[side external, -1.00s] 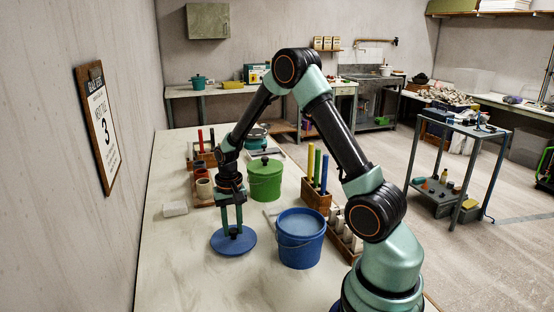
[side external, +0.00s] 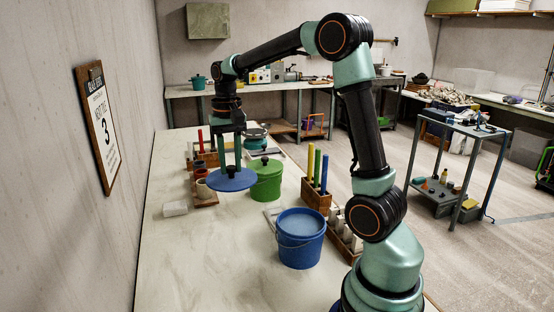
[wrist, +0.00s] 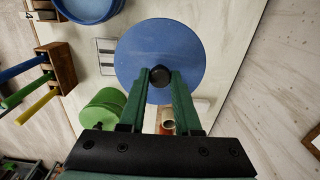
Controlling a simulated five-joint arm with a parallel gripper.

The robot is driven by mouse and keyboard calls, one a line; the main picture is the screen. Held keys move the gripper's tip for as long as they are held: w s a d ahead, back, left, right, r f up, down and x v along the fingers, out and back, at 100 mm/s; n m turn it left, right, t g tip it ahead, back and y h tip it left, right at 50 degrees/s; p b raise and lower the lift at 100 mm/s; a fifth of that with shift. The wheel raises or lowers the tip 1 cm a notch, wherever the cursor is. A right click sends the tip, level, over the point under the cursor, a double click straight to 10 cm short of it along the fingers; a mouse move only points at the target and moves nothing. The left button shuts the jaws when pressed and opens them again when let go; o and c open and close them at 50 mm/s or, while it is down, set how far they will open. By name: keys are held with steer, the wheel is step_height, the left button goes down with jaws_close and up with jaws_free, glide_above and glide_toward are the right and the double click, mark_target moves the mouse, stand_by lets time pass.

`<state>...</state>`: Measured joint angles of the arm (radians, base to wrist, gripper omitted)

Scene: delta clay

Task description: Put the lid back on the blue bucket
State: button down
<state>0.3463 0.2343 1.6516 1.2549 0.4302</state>
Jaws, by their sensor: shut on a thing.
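My gripper (side external: 231,172) is shut on the dark knob of the round blue lid (side external: 226,184). It holds the lid level in the air, well above the table. In the wrist view my gripper (wrist: 160,78) grips the knob and the lid (wrist: 140,52) spreads out beyond the fingertips. The blue bucket (side external: 299,246) stands upright on the table to the right of the lid and nearer the camera, with its top uncovered. In the wrist view part of the bucket (wrist: 88,10) shows at the top left.
A green bucket (side external: 266,184) with its lid on stands just behind the held lid. A wooden block with colored rods (side external: 315,198) stands right of it. A white block (side external: 175,209) lies at left. The table (side external: 190,265) is bare at front left.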

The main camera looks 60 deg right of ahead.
steer(key=s+d+f, duration=0.1)
steer(key=s+d, duration=0.1)
steer(key=s, duration=0.7)
steer(key=s+d+f, duration=0.1)
steer(key=s+d, duration=0.1)
steer(key=s, duration=0.7)
step_height(320, 180, down, 6)
steer(key=shift+w+a, duration=0.2)
steer(key=shift+w, duration=0.05)
steer(key=shift+f, duration=0.2)
stand_by(1.2)
steer(key=shift+c, duration=0.2)
jaws_free()
stand_by(0.3)
steer(key=shift+r, duration=0.1)
step_height(320, 180, up, 7)
stand_by(1.2)
